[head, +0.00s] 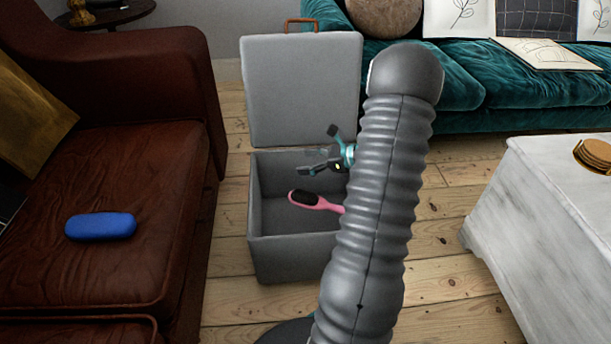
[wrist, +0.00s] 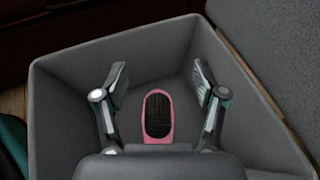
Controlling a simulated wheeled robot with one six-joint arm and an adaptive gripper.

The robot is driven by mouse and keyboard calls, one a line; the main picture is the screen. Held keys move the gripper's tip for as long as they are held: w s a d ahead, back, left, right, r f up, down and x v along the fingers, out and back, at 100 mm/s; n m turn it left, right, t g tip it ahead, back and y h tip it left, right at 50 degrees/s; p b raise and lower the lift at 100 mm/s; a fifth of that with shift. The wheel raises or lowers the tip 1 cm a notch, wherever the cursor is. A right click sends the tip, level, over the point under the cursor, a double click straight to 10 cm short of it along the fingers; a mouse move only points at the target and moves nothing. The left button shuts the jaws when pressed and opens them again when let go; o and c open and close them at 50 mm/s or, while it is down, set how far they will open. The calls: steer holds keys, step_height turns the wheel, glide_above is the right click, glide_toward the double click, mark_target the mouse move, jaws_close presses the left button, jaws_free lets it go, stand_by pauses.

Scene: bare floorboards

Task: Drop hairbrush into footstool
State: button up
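The grey footstool (head: 295,260) stands on the floor with its lid (head: 300,90) raised at the back. Its open inside fills most of the wrist view (wrist: 60,110). The pink hairbrush (head: 318,204) with a black bristle pad shows inside the footstool's opening, below my gripper. In the wrist view the hairbrush (wrist: 158,117) lies between and beyond the fingers, with its handle hidden by my gripper. I cannot tell whether it rests on the bottom. My gripper (head: 322,151) is over the footstool, with its fingers spread wide and not touching the hairbrush, also in the wrist view (wrist: 160,75).
A brown leather armchair (head: 150,150) with a blue case (head: 100,226) on its seat stands close on the left. A teal sofa (head: 530,90) is behind on the right. A white marble table (head: 550,210) stands at the right. Floorboards (head: 450,270) between are clear.

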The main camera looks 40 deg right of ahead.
steer(key=v, duration=1.2)
steer(key=shift+d+f, duration=0.1)
stand_by(0.4)
steer(key=s+a+f+n+g, duration=0.2)
steer(key=s+f+n+g, duration=0.1)
steer(key=s+f, duration=0.15)
steer(key=s+a+r+n+g+h+p, duration=0.1)
steer(key=s+a+r+n+g, duration=0.2)
steer(key=a+n, duration=0.35)
steer(key=s+a+r+n+h+p, duration=0.3)
steer(key=a+r+n, duration=0.6)
steer(key=a+r, duration=0.4)
steer(key=s+a+r+n+h+p, duration=0.3)
steer(key=a+r+n, duration=0.6)
steer(key=a+r, duration=0.4)
steer(key=shift+s+a+n+t+h+p, duration=0.4)
steer(key=shift+s+a+p, duration=0.3)
steer(key=shift+a+p, duration=0.4)
